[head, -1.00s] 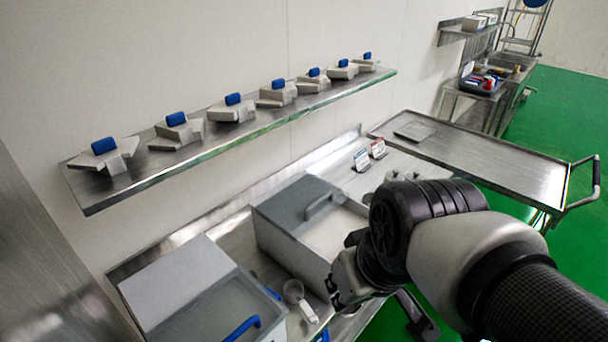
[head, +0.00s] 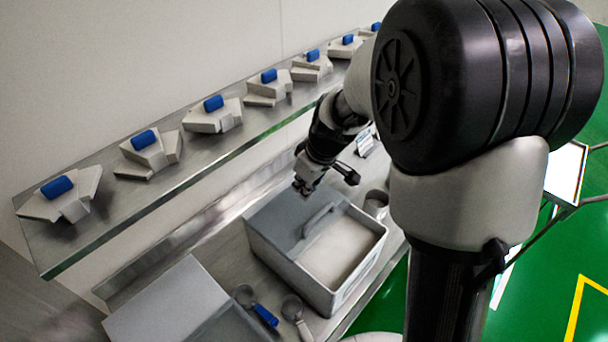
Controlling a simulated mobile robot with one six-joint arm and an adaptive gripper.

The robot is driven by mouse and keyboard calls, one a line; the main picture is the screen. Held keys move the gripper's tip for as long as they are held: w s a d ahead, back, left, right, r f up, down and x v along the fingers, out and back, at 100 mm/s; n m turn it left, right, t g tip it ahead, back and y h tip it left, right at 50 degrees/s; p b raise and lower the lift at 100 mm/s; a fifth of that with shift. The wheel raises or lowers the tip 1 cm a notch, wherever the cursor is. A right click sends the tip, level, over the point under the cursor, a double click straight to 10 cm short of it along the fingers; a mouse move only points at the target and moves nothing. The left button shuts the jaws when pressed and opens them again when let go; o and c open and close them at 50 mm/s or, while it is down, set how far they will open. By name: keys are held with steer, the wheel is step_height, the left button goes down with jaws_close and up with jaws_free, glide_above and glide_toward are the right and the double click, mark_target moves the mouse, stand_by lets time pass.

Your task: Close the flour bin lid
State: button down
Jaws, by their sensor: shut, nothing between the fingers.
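The flour bin (head: 345,292) is a grey rectangular bin on the steel counter, in the middle of the head view. Its grey lid (head: 276,222), with a raised bar handle (head: 318,220), covers the back-left part. The front-right part is open and shows pale flour (head: 340,250). My gripper (head: 303,188) is shut and empty. It points down over the far edge of the lid, near the handle but apart from it. I cannot tell whether the fingertips touch the lid.
A second grey bin (head: 165,300) stands at lower left. A blue-handled scoop (head: 262,312) and a pale-handled one (head: 296,312) lie between the bins. A wall shelf (head: 110,225) with several blue-topped blocks runs above the counter. A metal cup (head: 376,203) stands right of the bin.

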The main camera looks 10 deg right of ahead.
glide_above(309, 219)
steer(key=w+a, duration=0.2)
steer(key=w, duration=0.1)
step_height(309, 219, down, 6)
steer(key=shift+w+r+b, duration=0.1)
steer(key=shift+b, duration=0.3)
steer(key=shift+s+d, duration=0.2)
steer(key=shift+s, duration=0.05)
steer(key=s+d, duration=0.1)
steer(key=s, duration=0.1)
steer(key=shift+s+d+r, duration=0.3)
steer(key=shift+s+d, duration=0.05)
steer(key=shift+s+d+f, duration=0.1)
steer(key=s+d+b, duration=0.7)
steer(key=s, duration=0.4)
steer(key=shift+s+d, duration=0.25)
